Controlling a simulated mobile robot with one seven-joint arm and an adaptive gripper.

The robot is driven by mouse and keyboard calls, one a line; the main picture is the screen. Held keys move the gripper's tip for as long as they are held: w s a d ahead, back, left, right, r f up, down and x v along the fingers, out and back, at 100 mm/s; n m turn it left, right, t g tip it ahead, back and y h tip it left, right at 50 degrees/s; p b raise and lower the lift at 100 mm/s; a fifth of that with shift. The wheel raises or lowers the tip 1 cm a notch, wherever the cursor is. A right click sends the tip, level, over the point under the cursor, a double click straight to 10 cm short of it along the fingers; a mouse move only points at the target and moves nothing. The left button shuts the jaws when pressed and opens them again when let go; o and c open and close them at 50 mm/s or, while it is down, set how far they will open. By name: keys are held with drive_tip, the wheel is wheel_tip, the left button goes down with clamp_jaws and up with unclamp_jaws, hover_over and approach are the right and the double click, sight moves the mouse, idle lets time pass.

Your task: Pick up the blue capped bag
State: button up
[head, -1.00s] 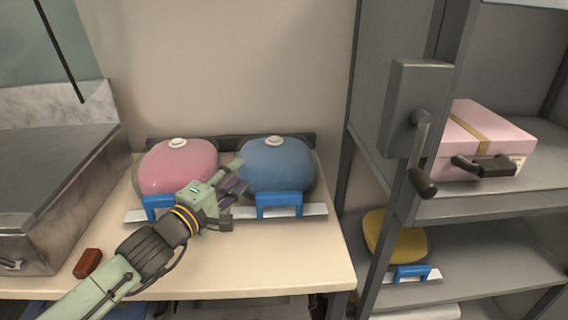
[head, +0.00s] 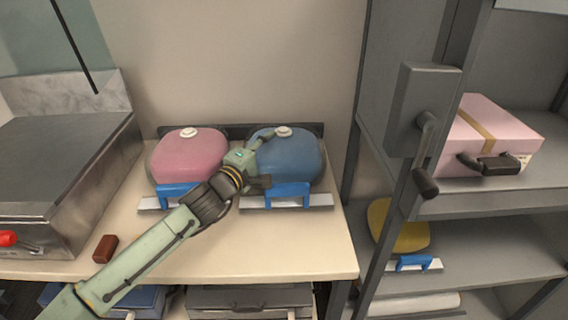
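The blue capped bag (head: 299,159) sits at the back of the pale table, with a white cap (head: 283,131) on top. A pink bag (head: 187,158) with a similar white cap sits to its left. My gripper (head: 264,160) is at the left side of the blue bag, overlapping it in the picture. Its fingers look spread, one higher near the cap and one lower near the bag's front. Whether they touch the bag I cannot tell. The arm hides part of the bag's left side.
Blue-handled trowels (head: 288,194) lie in front of both bags. A red-brown block (head: 105,248) lies at the table's (head: 250,255) front left, beside a metal box (head: 60,180). A grey shelf on the right holds a pink box (head: 490,137) and a yellow bag (head: 398,228).

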clamp_jaws()
idle(0.4)
idle(0.7)
